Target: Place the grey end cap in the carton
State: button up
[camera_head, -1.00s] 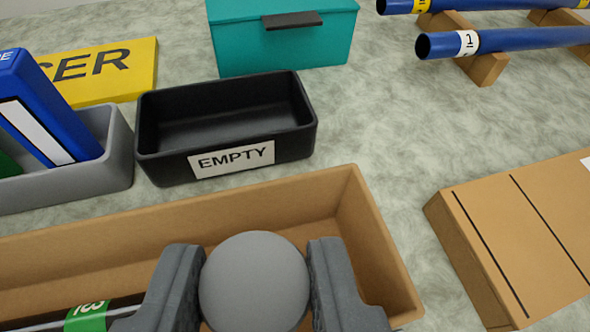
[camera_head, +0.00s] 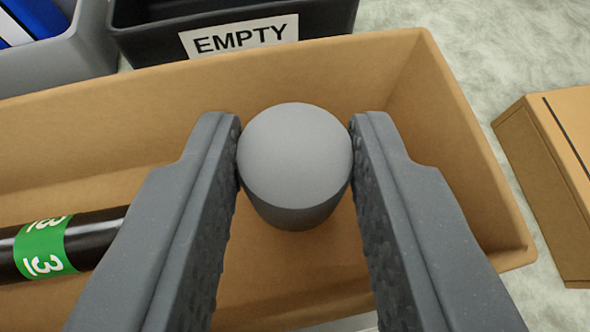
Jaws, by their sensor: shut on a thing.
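The grey end cap (camera_head: 295,165), with a domed top and a darker short body, is between the two dark grey fingers of my gripper (camera_head: 295,140). The gripper is shut on its sides. Both are over the inside of the open brown carton (camera_head: 440,130), toward its right end. I cannot tell whether the cap's underside touches the carton floor. A black rod with a green band marked 3 (camera_head: 50,248) lies in the carton at left, partly hidden by the left finger.
A black bin labelled EMPTY (camera_head: 165,38) stands just behind the carton. A grey bin (camera_head: 80,55) with a blue item is at the upper left. A brown box (camera_head: 545,190) is at the right, with bare floor between it and the carton.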

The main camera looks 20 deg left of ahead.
jog(key=shift+s+f, duration=0.1)
jog(key=shift+f, duration=0.45)
jog(key=o, duration=0.9)
jog(key=shift+f, duration=0.1)
jog(key=shift+r, duration=0.55)
jog(key=shift+p+v, duration=1.15)
jog(key=shift+v, duration=4.9)
jog(key=shift+r, duration=0.15)
